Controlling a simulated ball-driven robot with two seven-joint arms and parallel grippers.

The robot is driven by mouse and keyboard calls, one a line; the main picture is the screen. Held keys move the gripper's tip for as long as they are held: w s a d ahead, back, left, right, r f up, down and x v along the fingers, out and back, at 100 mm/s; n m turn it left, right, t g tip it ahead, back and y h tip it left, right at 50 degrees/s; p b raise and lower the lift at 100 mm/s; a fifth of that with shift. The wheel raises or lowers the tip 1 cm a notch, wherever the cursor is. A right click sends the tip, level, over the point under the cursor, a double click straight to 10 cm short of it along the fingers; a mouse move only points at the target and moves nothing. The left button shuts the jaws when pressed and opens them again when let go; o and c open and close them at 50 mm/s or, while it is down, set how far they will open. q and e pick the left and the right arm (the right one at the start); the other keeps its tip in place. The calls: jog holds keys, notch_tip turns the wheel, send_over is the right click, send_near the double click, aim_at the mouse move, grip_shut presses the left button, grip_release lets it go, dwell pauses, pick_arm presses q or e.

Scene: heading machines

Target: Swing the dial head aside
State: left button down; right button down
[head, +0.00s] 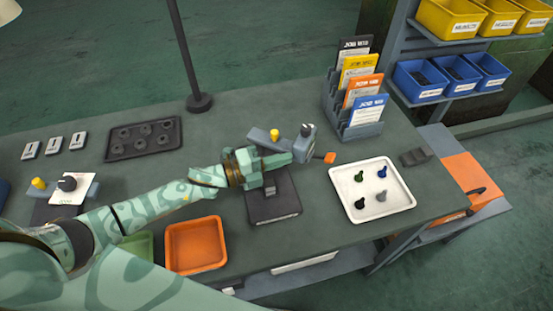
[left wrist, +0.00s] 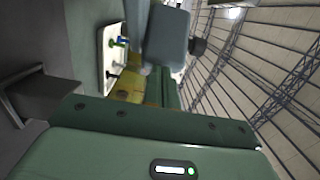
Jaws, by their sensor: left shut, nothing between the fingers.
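The dial head (head: 304,143) is a grey block with a round knob. It sits at the right end of a grey arm with a yellow knob (head: 275,134), over a dark base (head: 275,208). An orange tab (head: 329,157) sticks out to its right. My left gripper (head: 288,160) is shut and empty, right by the near side of the dial head; I cannot tell whether they touch. The gripper hides part of the stand. In the left wrist view a grey block, probably the dial head (left wrist: 165,40), hangs close in front of the green fingers. My right gripper is out of view.
A white tray (head: 345,205) with several small pegs lies to the right. A card rack (head: 362,130) stands behind it. An orange tray (head: 196,262) lies in front, a dark tray (head: 112,153) at the back left. A similar dial device (head: 67,184) stands at the left.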

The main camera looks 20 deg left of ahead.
aim_at(293, 153)
pick_arm(q)
jog(key=w+d+n+t+y, duration=0.2)
jog(key=w+n+t+y, duration=0.1)
jog(key=shift+d+y+p, duration=0.15)
jog(key=shift+y+p, duration=0.15)
jog(key=shift+w+d+n+t+y, duration=0.1)
jog(key=shift+w+n+t+y, duration=0.3)
jog(key=shift+n, duration=0.1)
jog(key=shift+w+d, duration=0.15)
jog(key=shift+w, duration=0.65)
